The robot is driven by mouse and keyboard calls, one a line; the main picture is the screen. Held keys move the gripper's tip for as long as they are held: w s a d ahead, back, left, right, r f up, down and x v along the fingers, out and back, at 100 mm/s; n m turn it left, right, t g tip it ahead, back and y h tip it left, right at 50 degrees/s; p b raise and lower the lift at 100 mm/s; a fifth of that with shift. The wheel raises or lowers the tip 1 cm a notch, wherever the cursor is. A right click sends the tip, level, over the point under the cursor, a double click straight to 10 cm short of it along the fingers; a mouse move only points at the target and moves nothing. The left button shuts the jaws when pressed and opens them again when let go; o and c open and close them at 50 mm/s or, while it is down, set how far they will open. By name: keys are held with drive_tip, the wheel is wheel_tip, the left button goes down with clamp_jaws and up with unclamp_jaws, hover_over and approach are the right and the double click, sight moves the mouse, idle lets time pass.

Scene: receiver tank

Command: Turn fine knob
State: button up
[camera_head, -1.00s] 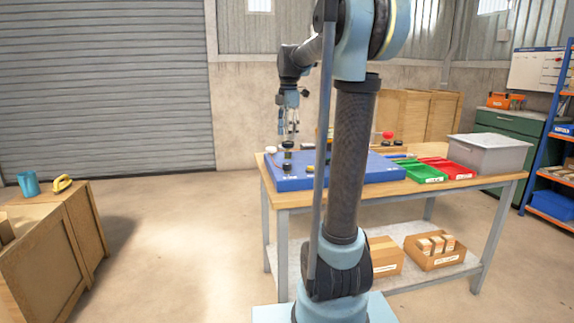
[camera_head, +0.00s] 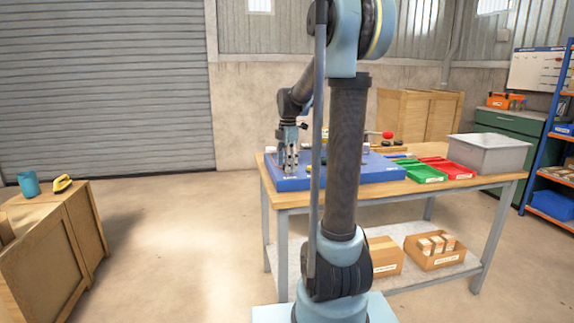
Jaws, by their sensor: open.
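A blue board (camera_head: 375,172) lies on the workbench, with small fittings on it. My gripper (camera_head: 290,171) is open and points down over the left part of this board, low and close to its surface. The dark knobs that stood there are now hidden behind my gripper, so I cannot tell which is the fine knob or whether the fingers touch one. A red knob or handle (camera_head: 387,135) shows at the back right of the board. My arm's upright link hides the middle of the board.
The wooden workbench (camera_head: 480,184) also holds a green tray (camera_head: 422,172), a red tray (camera_head: 450,169) and a grey bin (camera_head: 488,152) at right. A wooden cabinet (camera_head: 60,235) with a blue cup (camera_head: 29,184) stands at left. Floor between them is clear.

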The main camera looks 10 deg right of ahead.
drive_tip(key=c, duration=1)
drive_tip(key=shift+c, duration=0.2)
drive_tip(key=shift+m, duration=0.3)
